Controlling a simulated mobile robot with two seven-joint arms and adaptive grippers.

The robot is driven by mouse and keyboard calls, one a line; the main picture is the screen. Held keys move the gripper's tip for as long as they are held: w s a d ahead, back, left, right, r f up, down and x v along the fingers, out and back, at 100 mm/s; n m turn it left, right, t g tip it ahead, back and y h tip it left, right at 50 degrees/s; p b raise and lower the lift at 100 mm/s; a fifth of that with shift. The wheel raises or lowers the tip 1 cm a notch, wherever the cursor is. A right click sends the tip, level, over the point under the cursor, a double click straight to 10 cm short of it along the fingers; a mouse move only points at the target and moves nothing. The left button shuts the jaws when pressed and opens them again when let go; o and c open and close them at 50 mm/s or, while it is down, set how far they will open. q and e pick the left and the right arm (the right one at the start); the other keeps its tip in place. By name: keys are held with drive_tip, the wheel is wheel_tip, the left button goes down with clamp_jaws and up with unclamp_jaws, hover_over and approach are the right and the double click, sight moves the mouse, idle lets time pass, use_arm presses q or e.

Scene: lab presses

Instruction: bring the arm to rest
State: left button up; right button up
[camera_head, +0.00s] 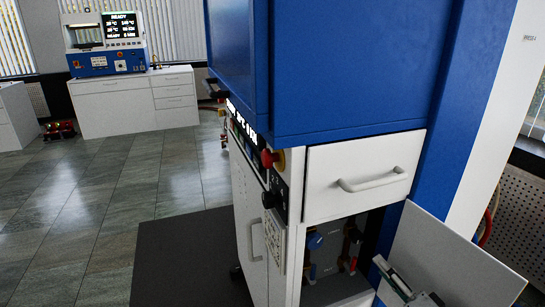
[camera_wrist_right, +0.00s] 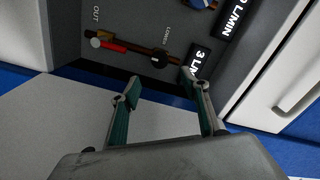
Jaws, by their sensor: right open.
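My right gripper (camera_head: 408,281) shows at the bottom right of the head view, in front of the open white door of the press cabinet. In the right wrist view its two teal-lined fingers (camera_wrist_right: 160,88) are spread apart with nothing between them. Beyond the fingertips is a grey valve panel (camera_wrist_right: 115,22) with a red-handled valve (camera_wrist_right: 108,44) and labels reading OUT and 3 L/MIN. I cannot tell whether a fingertip touches the panel. My left gripper is in neither view.
The blue press (camera_head: 345,65) stands close ahead, above a white drawer (camera_head: 362,178) with a bar handle. Below it is an open valve compartment (camera_head: 325,255), and its white door (camera_head: 450,262) stands open at right. A second press (camera_head: 107,45) is far left. The tiled floor (camera_head: 125,195) between is clear.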

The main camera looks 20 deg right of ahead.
use_arm(q)
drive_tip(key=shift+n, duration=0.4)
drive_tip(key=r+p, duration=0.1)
drive_tip(key=p, duration=0.2)
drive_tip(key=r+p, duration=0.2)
drive_tip(key=p, duration=0.1)
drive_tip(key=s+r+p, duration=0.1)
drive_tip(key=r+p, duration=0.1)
drive_tip(key=p, duration=0.2)
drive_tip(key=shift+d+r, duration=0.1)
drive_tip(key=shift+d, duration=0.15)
use_arm(e)
drive_tip(key=s+a+f+n+g, duration=0.3)
drive_tip(key=s+a+n, duration=0.4)
drive_tip(key=s+a, duration=0.4)
drive_tip(key=s+a+f+n+g+y, duration=0.1)
drive_tip(key=s+a+f+n+g, duration=0.3)
drive_tip(key=s+a+f+n, duration=0.2)
drive_tip(key=s+a+n, duration=0.2)
drive_tip(key=s+a, duration=0.2)
drive_tip(key=a, duration=0.2)
drive_tip(key=shift+s+a+f+g, duration=0.25)
drive_tip(key=shift+s+a+g, duration=0.05)
drive_tip(key=shift+s, duration=0.05)
